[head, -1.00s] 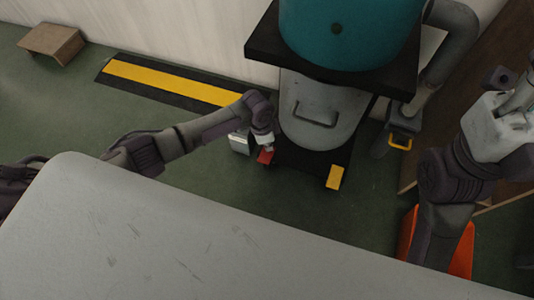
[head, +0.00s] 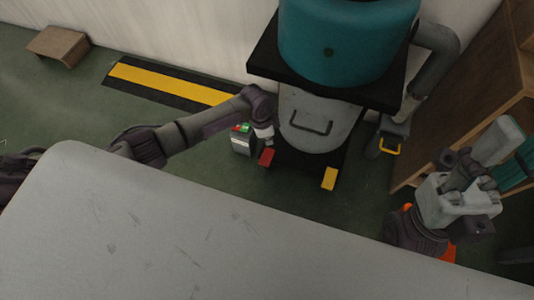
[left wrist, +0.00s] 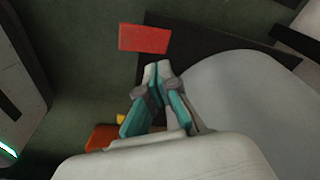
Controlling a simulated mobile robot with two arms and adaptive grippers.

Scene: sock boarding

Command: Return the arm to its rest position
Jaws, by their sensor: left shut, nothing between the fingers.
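My left arm reaches in from the left of the head view, beyond the grey table, and bends down at the wrist. Its gripper (head: 265,139) hangs just above a red pedal (head: 267,157). In the left wrist view the left gripper's teal-lined fingers (left wrist: 158,70) are shut together with nothing between them. They point toward the red pedal (left wrist: 145,39), which lies a little beyond the tips. My right arm is folded at the right of the head view, near the table's far edge. Its fingers cannot be made out clearly.
The grey table (head: 200,230) fills the foreground. A machine with a teal drum (head: 345,40) and a yellow pedal (head: 329,179) stands beyond. A wooden cabinet (head: 450,120) is at right. A yellow-black strip (head: 175,83) and wooden step (head: 58,46) lie at left.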

